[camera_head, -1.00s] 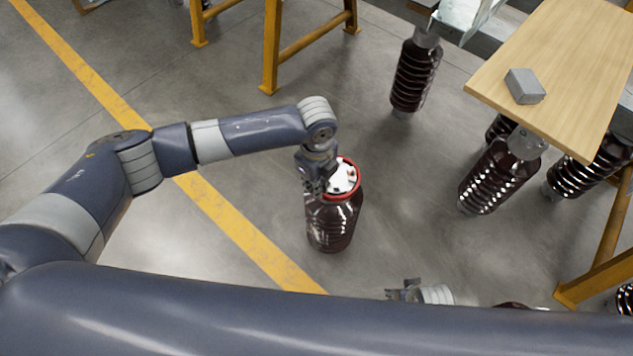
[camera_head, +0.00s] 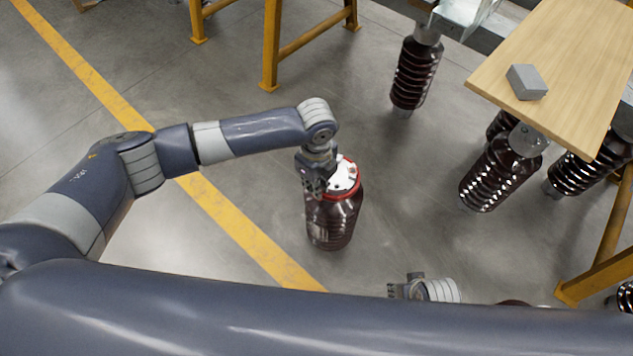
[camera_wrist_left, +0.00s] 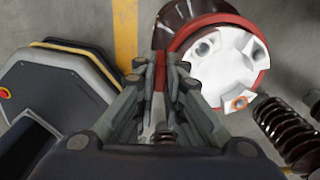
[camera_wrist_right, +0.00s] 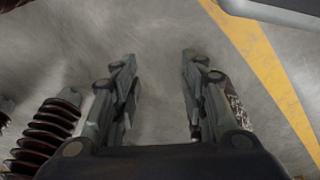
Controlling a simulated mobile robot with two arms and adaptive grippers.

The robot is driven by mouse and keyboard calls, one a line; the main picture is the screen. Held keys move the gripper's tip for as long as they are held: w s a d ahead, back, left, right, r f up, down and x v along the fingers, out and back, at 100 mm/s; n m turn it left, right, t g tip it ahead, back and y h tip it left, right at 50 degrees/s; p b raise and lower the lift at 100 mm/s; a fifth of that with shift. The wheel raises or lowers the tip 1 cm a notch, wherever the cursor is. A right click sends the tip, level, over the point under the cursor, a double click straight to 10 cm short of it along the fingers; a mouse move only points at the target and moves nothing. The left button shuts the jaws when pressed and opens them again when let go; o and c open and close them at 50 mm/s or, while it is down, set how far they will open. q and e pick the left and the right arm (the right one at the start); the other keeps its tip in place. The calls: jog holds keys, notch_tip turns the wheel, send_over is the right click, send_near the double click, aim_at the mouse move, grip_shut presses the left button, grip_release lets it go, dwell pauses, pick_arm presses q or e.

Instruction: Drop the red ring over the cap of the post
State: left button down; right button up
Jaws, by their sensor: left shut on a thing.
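The post (camera_head: 333,222) is a dark brown ribbed insulator standing upright on the floor, with a white cap (camera_head: 345,174) on top. The red ring (camera_head: 357,185) circles the cap near its edge; the cap's top shows inside it. In the left wrist view the ring (camera_wrist_left: 262,78) runs around the white cap (camera_wrist_left: 222,62). My left gripper (camera_wrist_left: 160,66) is shut on the ring's near side, beside the cap; it also shows in the head view (camera_head: 314,192), hiding part of the ring. My right gripper (camera_wrist_right: 158,60) is open and empty over floor; it also shows low in the head view (camera_head: 398,291).
A wooden table (camera_head: 570,60) with a grey block (camera_head: 526,82) stands at the right. Other brown insulators (camera_head: 415,75) stand at the back and right. Yellow trestle legs (camera_head: 271,45) are at the back. Bare floor surrounds the post.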

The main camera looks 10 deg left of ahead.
pick_arm(q)
jog(key=shift+f, duration=0.45)
pick_arm(e)
jog(key=shift+w+r, duration=0.45)
jog(key=shift+r, duration=0.35)
pick_arm(q)
jog(key=shift+f+b, duration=0.25)
jog(key=shift+b, duration=0.05)
pick_arm(e)
jog(key=shift+r, duration=0.3)
pick_arm(q)
jog(key=shift+f+b, duration=0.35)
jog(key=shift+f, duration=0.25)
jog(key=c, duration=1.6)
grip_release()
jog(key=shift+c, duration=0.2)
jog(key=shift+o, duration=0.2)
pick_arm(e)
jog(key=v, duration=0.2)
jog(key=shift+w+r, duration=0.15)
jog(key=shift+r, duration=0.2)
jog(key=shift+f, duration=0.1)
